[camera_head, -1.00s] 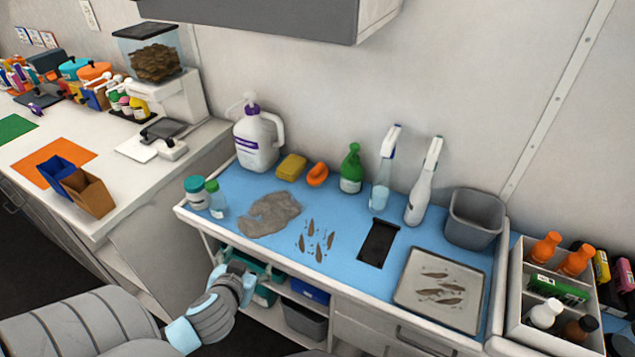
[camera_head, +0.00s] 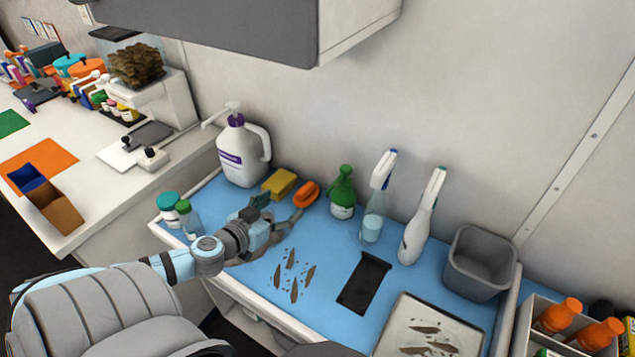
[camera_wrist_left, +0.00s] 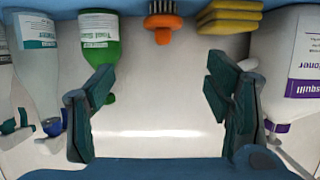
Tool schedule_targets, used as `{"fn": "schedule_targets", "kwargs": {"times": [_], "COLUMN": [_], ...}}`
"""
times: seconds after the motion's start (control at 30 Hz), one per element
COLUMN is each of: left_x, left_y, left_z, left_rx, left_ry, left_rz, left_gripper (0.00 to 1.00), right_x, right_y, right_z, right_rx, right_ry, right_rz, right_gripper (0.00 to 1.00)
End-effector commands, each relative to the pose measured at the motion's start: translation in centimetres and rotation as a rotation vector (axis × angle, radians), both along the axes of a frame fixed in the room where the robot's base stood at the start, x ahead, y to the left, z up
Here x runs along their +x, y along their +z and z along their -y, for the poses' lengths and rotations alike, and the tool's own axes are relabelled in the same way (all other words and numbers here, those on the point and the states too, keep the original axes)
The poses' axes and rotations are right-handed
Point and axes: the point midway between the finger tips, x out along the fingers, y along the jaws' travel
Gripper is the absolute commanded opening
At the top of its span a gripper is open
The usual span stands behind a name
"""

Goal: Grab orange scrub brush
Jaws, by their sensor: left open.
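The orange scrub brush (camera_head: 306,194) lies on the blue counter mat near the wall, between the yellow sponge and the green bottle. In the left wrist view the brush (camera_wrist_left: 162,24), with dark bristles, shows at the top middle, between the directions of the two fingers and beyond them. My left gripper (camera_head: 280,211) is open and empty, above the mat and just in front of the brush, apart from it. Its spread fingers also show in the left wrist view (camera_wrist_left: 160,95). My right gripper is not in view.
Yellow sponges (camera_head: 280,184) and a white jug (camera_head: 243,152) stand left of the brush. A green bottle (camera_head: 342,192) and spray bottles (camera_head: 375,205) stand to its right. A grey cloth lies partly hidden under my gripper. A dark flat tray (camera_head: 364,283) lies in front.

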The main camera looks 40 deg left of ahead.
Motion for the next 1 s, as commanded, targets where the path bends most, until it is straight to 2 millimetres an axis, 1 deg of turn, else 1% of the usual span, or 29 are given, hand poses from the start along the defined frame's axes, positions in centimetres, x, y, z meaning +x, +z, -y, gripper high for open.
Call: {"fn": "schedule_targets", "kwargs": {"times": [0.13, 0.23, 0.3, 0.4, 0.47, 0.53, 0.67, 0.73, 0.83, 0.97, 1.0], "left_x": [2.8, 5.0, 6.3, 7.6, 8.1, 8.8, 11.2, 12.3, 13.0, 13.0, 13.0], "left_y": [-1.6, -2.4, -2.7, -3.0, -3.0, -3.3, -4.6, -4.8, -4.8, -4.6, -4.5], "left_z": [-0.5, -0.8, -0.8, -1.0, -1.0, -1.1, -1.5, -1.6, -1.7, -1.7, -1.7], "left_rx": [-0.005, -0.003, -0.005, -0.004, -0.002, -0.003, -0.006, -0.006, -0.003, -0.001, -0.001], "left_ry": [0.007, 0.008, 0.005, 0.006, 0.004, 0.004, 0.003, 0.004, 0.001, 0.000, 0.000], "left_rz": [0.008, 0.008, 0.009, 0.006, 0.005, 0.005, 0.008, 0.007, 0.003, 0.002, 0.002], "left_gripper": [0.72, 0.72, 0.72, 0.72, 0.72, 0.72, 0.72, 0.72, 0.72, 0.72, 0.70], "right_x": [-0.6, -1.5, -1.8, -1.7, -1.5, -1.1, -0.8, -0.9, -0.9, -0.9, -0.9], "right_y": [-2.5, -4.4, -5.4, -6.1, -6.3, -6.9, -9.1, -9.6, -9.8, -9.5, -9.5], "right_z": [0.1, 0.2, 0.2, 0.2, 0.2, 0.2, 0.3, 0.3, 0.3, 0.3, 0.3], "right_rx": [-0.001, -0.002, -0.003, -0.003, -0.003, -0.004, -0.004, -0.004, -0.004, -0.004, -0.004], "right_ry": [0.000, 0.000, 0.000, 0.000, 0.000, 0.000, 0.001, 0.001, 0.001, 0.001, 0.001], "right_rz": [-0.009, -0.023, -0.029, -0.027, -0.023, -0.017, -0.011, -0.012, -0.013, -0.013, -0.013], "right_gripper": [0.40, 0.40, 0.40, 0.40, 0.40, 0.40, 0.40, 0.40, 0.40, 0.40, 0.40]}}
